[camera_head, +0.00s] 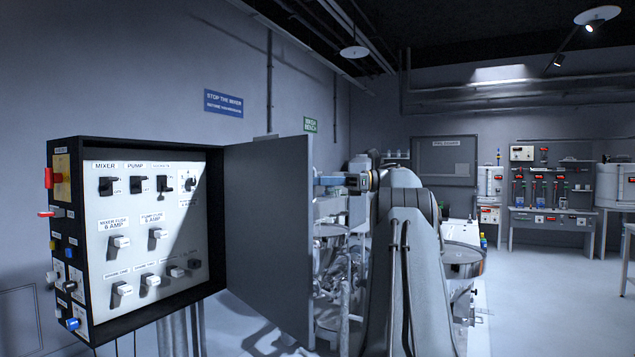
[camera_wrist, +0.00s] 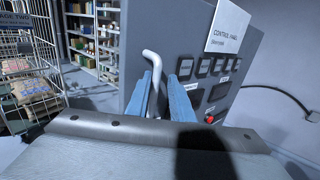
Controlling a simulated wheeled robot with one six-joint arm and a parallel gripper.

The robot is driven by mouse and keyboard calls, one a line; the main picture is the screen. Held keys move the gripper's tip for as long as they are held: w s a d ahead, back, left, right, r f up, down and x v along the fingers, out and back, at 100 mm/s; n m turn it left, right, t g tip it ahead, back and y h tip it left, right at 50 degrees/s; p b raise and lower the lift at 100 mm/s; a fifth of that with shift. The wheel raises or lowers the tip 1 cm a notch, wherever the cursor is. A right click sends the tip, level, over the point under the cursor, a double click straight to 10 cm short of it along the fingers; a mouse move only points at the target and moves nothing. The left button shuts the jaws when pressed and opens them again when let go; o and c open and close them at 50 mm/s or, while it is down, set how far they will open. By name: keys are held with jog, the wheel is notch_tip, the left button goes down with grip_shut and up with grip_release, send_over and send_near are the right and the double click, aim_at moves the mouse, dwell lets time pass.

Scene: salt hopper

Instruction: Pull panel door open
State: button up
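The panel door (camera_head: 268,235) is a flat grey plate standing swung wide open from the right side of the black control box (camera_head: 150,240). In the wrist view, the door's outer face (camera_wrist: 160,30) carries a white control panel label, dark windows and a red button. A pale bent handle (camera_wrist: 153,65) sticks out from it. My gripper (camera_wrist: 162,75) has two blue fingers standing apart, with the handle between them near the left finger and a gap on the right. Contact is hard to tell. In the head view the door hides the fingers.
The box's inside shows switches and fuses (camera_head: 121,242). Coloured knobs (camera_head: 72,323) stick out on its left side. Metal equipment (camera_head: 463,260) stands beyond my arm. The wrist view shows a wire cage (camera_wrist: 28,60) and stocked shelves (camera_wrist: 95,30). Open floor (camera_head: 550,300) lies to the right.

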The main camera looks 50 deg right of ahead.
jog(key=shift+o, duration=0.7)
jog(key=shift+w+a+f, duration=0.1)
jog(key=shift+w+f, duration=0.1)
jog(key=shift+f, duration=0.45)
jog(key=shift+s+d+r, duration=0.2)
jog(key=shift+d, duration=0.05)
jog(key=p+v, duration=0.5)
jog(key=v, duration=0.2)
jog(key=shift+s+d+p, duration=0.15)
jog(key=shift+s+p, duration=0.15)
jog(key=shift+s, duration=0.05)
jog(key=shift+d, duration=0.1)
